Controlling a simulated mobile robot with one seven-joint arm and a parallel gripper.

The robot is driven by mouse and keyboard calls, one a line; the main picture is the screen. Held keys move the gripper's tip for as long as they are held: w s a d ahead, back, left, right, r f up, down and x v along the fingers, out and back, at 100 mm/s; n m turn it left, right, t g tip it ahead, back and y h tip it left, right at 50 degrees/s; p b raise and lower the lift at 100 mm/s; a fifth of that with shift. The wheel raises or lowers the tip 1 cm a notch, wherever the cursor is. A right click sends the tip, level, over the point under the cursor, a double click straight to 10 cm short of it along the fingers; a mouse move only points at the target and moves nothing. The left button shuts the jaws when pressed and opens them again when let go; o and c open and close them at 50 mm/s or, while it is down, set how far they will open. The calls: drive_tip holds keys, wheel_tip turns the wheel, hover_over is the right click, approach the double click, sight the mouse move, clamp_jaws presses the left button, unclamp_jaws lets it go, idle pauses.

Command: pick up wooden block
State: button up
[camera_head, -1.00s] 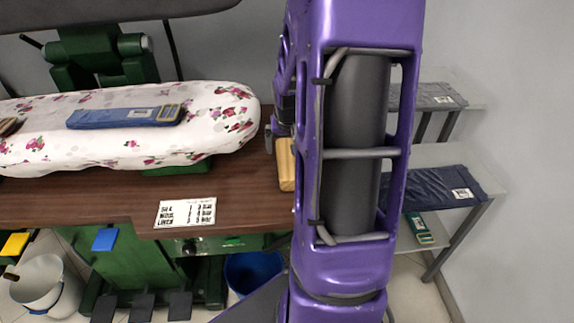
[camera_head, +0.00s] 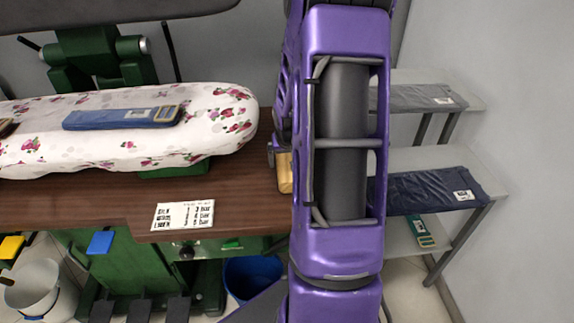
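The wooden block (camera_head: 285,172) is a light tan piece on the brown table, right of the ironing board's rounded end. Only its left part shows; my purple arm hides the rest. My gripper (camera_head: 274,156) shows only as a small grey piece at the arm's left edge, right at the block's upper end. The rest of the gripper is hidden behind the arm. I cannot tell whether it touches the block or how far its fingers are apart.
The floral ironing board (camera_head: 60,158) carries a folded blue garment (camera_head: 122,117). A white label card (camera_head: 183,215) lies near the brown table's (camera_head: 105,205) front edge. Shelves with folded dark garments (camera_head: 430,190) stand at right. A blue bucket (camera_head: 253,275) is below.

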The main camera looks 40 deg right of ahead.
clamp_jaws()
wheel_tip(320, 180, up, 10)
drive_tip(key=shift+r+p, duration=0.1)
drive_tip(key=shift+p, duration=1.05)
drive_tip(key=shift+c, duration=2.1)
unclamp_jaws()
drive_tip(key=c, duration=0.6)
